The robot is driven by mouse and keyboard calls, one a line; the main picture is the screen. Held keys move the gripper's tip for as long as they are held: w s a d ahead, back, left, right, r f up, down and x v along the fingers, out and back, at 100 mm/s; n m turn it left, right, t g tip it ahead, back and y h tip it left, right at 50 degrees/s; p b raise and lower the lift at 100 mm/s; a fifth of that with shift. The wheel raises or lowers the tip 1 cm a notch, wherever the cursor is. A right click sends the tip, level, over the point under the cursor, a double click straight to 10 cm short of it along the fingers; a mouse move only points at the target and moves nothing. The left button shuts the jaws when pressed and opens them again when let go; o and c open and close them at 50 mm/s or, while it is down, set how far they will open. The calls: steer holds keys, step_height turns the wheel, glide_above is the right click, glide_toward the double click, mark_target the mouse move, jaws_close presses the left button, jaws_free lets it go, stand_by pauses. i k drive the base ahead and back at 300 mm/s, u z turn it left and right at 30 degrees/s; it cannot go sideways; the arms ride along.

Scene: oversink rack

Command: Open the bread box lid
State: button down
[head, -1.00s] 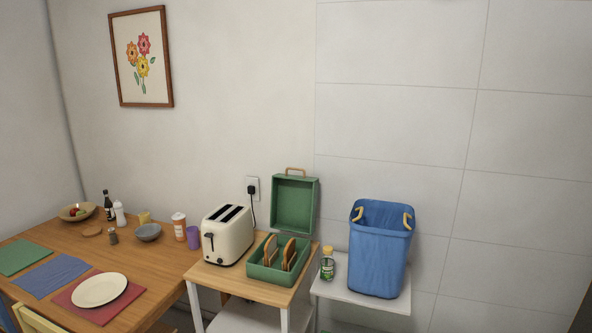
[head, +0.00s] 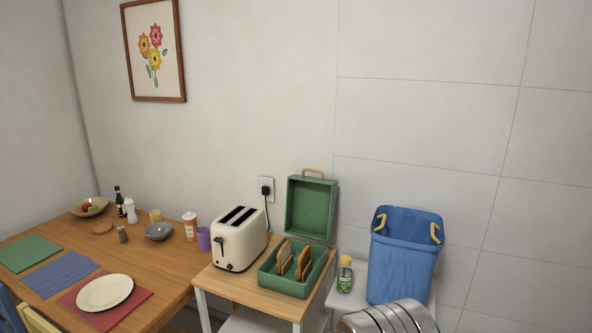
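The green bread box (head: 285,284) stands on a small wooden-topped stand, right of the toaster. Its green lid (head: 311,209) is swung up and stands upright behind the box, with a tan handle (head: 314,173) on top. Slices of bread (head: 303,262) stand upright in the open box. My gripper is not visible. A silvery ringed cylinder at the bottom right edge may be part of my arm.
A cream toaster (head: 240,239) is close to the box's left side. A small bottle (head: 345,274) and a blue bin (head: 402,262) stand on a white surface to the right. A wooden table (head: 150,262) with a plate (head: 105,293) is at the left.

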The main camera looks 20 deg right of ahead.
mark_target(310, 206)
steer(key=u, duration=0.3)
steer(key=i, duration=1.05)
steer(key=u, duration=0.15)
